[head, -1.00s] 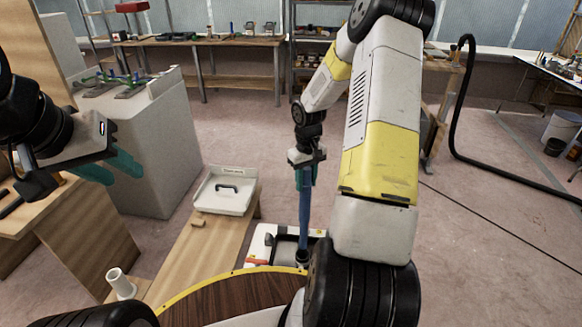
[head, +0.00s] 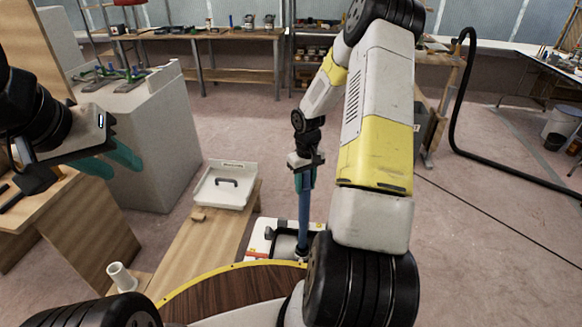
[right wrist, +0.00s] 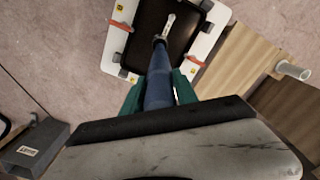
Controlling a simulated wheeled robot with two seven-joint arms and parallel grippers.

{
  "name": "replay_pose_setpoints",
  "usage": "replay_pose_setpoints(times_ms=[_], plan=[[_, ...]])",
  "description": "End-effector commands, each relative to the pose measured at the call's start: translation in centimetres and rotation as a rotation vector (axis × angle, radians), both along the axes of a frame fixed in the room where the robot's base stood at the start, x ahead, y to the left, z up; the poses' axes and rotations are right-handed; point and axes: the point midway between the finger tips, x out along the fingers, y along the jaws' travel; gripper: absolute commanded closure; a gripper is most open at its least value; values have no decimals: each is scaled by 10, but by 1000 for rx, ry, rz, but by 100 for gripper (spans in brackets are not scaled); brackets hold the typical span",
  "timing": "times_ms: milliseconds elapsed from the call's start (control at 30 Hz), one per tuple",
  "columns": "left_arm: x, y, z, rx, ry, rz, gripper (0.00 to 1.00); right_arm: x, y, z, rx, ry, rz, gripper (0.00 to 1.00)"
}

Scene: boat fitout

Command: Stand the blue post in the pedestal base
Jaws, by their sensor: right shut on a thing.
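The blue post (head: 305,212) hangs roughly upright from my right gripper (head: 305,176), whose teal fingers are shut around its upper part. In the right wrist view, the post (right wrist: 160,78) runs away from between the fingers (right wrist: 158,93). Its lower end has a dark ring and overlaps a white-rimmed, dark-centred unit (right wrist: 113,42); whether it touches anything there I cannot tell. This unit (head: 262,238) also shows in the head view, partly behind my arm. I cannot pick out the pedestal base for certain. My left gripper (head: 108,163) is open and empty at the left.
A white tube (head: 120,277) stands at the lower left. A dark wood round top with yellow edge (head: 235,290) is in front.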

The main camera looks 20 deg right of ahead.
Motion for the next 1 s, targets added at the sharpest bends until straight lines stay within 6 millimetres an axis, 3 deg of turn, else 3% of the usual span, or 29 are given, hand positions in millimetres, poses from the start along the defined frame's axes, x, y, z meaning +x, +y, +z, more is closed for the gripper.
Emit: replay_pose_setpoints(times_ms=[1000], plan=[[0, 0, 0, 0, 0, 0, 64, 1, 0, -40, 0, -1, 1, 100]])
